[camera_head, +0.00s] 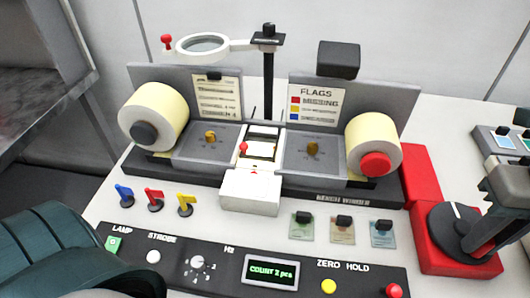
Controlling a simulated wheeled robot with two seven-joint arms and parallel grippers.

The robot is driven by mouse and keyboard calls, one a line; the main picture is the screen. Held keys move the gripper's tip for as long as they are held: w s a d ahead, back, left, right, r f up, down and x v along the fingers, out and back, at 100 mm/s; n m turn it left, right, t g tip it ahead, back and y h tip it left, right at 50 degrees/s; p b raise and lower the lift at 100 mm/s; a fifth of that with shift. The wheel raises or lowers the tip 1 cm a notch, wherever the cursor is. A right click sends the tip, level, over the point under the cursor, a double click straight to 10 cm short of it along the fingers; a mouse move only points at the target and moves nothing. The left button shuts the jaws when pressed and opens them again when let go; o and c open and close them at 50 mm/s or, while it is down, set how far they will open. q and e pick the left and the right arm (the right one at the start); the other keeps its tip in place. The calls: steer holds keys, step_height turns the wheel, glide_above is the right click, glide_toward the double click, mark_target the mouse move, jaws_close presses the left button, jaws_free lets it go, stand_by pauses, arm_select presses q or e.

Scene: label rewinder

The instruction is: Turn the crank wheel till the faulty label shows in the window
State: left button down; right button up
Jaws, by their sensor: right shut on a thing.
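The crank wheel (444,226) is a dark disc with a white mark, lying on a red base (460,262) at the right. My right gripper (478,244) comes in from the right edge and is shut over the wheel's right side, on its handle; the handle itself is mostly hidden. The window (262,150) is in the middle of the rewinder, between two label rolls, the left roll (155,116) and the right roll (373,146). A pale label shows in it, too small to read. My left gripper is out of view; only my left arm shows at the lower left.
A control panel (210,288) runs along the front, its display (270,270) reading "COUNT 2 pcs". Blue, red and yellow flags (154,198) stand behind it. A magnifier (203,44) and a flags sign (313,102) stand at the back. More cards lie at the far right.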

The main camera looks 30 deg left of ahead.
stand_by(0.6)
steer(key=o, duration=0.9)
steer(key=shift+w, duration=0.1)
steer(key=shift+c, duration=0.2)
steer(key=shift+r, duration=0.1)
steer(key=shift+r+p, duration=2.1)
steer(key=shift+r, duration=2.35)
steer(key=shift+s, duration=0.2)
